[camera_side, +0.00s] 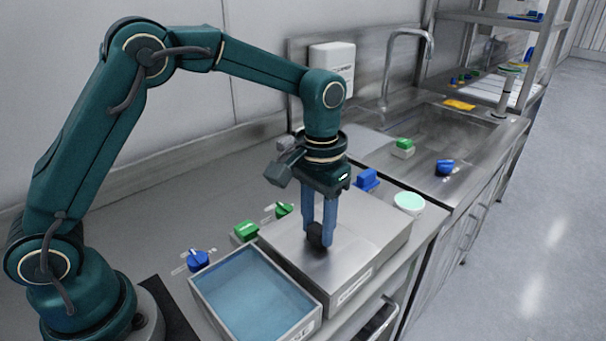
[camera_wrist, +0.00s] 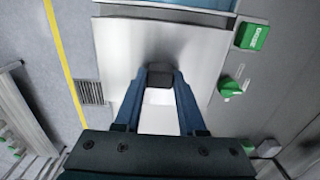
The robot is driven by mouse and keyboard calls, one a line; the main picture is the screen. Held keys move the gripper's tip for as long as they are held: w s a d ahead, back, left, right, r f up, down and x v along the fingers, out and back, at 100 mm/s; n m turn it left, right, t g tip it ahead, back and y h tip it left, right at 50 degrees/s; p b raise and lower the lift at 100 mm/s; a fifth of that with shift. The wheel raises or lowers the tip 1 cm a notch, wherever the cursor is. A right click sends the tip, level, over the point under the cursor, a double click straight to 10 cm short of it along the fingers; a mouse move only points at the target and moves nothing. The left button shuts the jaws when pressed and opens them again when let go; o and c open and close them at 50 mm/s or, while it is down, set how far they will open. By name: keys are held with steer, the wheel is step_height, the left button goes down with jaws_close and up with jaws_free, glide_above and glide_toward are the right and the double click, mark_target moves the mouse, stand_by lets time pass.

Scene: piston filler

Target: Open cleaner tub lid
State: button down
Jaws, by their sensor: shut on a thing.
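A steel tub (camera_side: 355,284) stands on the counter with a flat steel lid (camera_side: 372,222) over its top; I see no gap between them. The label on its front is too small to read. A black knob (camera_side: 315,236) stands up from the lid. My gripper (camera_side: 321,236) points straight down and is shut on the knob, a finger on each side. In the wrist view, the knob (camera_wrist: 159,77) sits between my fingertips (camera_wrist: 160,82), with the steel lid (camera_wrist: 115,50) around it. The inside of the tub is hidden.
An open tub of blue liquid (camera_side: 250,290) adjoins on the left. A blue switch (camera_side: 367,179) and a pale green round pad (camera_side: 409,202) are to the right. A sink (camera_side: 450,130) lies beyond.

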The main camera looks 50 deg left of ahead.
steer(key=shift+r, duration=0.1)
steer(key=shift+w, duration=2.05)
steer(key=shift+c, duration=2.4)
jaws_free()
steer(key=shift+r, duration=2.55)
